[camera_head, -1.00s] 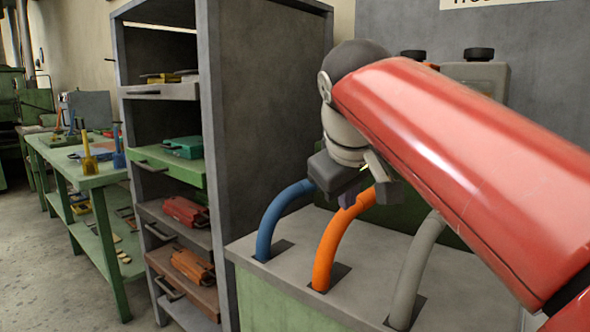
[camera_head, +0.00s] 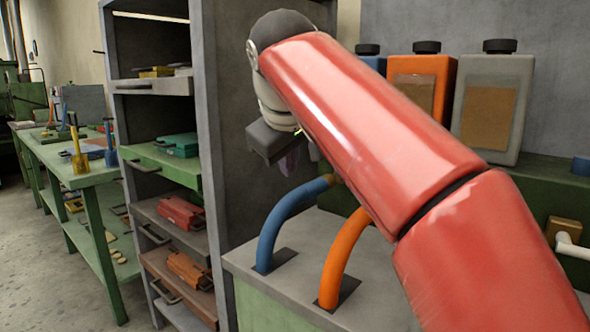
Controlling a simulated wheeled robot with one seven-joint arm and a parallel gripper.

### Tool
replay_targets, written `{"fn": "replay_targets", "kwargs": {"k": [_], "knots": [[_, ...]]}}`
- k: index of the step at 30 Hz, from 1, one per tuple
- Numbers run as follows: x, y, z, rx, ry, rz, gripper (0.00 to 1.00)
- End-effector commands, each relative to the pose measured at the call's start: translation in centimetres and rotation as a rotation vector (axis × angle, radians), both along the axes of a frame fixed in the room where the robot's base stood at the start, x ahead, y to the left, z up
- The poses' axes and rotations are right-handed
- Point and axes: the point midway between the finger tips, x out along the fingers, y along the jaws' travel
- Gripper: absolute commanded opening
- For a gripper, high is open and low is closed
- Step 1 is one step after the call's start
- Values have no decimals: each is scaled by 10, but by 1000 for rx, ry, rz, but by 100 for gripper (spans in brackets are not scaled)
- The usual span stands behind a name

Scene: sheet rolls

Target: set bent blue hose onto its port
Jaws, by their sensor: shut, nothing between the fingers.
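The bent blue hose (camera_head: 278,224) rises from a dark slot in the grey bench top and curves up to the right. Its brownish tip (camera_head: 333,179) is free of my fingers, close to the edge of my arm. My gripper (camera_head: 290,158) is up and to the left of that tip, apart from the hose, shut with nothing in it. Its fingertips are small and partly hidden. I cannot make out the blue hose's port; my arm covers much of the area behind the hoses.
An orange hose (camera_head: 342,258) stands right of the blue one, its top behind my arm. Blue (camera_head: 373,61), orange (camera_head: 425,66) and grey (camera_head: 493,70) canisters stand at the back. A grey shelf unit (camera_head: 240,100) is close on the left. A white pipe (camera_head: 572,248) is at the right.

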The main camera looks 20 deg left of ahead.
Motion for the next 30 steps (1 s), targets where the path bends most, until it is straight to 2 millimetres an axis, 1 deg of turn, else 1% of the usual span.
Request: {"fn": "replay_targets", "kwargs": {"k": [5, 9, 13, 14, 16, 21, 25, 30], "knots": [[20, 5, -28, -4, 4, -2, 0], [38, 10, -55, -3, 4, -2, 0], [53, 14, -76, -2, 3, -2, 0], [59, 11, -71, 0, 1, -5, 0], [69, 6, -69, 0, 1, -4, 0], [84, 1, -70, 0, 1, -2, 0], [88, -1, -70, 1, 0, -1, 0], [88, -1, -70, 0, 0, 0, 0]]}}
